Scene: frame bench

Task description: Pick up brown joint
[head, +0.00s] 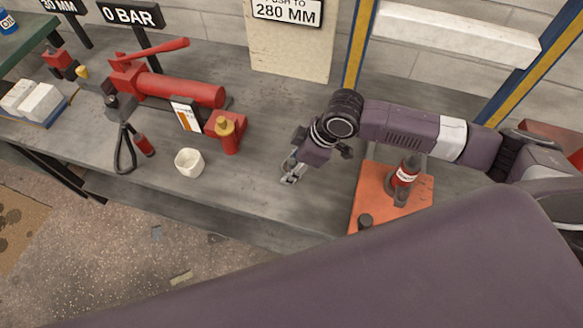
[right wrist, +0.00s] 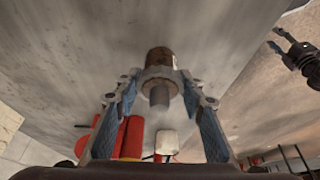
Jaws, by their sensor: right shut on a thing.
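The brown joint (right wrist: 160,58), a short brown cylinder with a grey metal collar and stub, sits between my right fingertips in the right wrist view. My right gripper (right wrist: 158,88) is shut on it, one finger on each side. In the head view my right gripper (head: 290,172) is over the middle of the grey bench, left of the orange plate. The joint is too small and too covered to make out clearly there.
An orange plate (head: 418,218) carries a dark fitting with a red band (head: 406,172). A red hand pump (head: 180,90), a red-and-yellow part (head: 227,132) and a white cup (head: 189,162) stand left on the bench (head: 265,195). Bare bench lies between cup and gripper.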

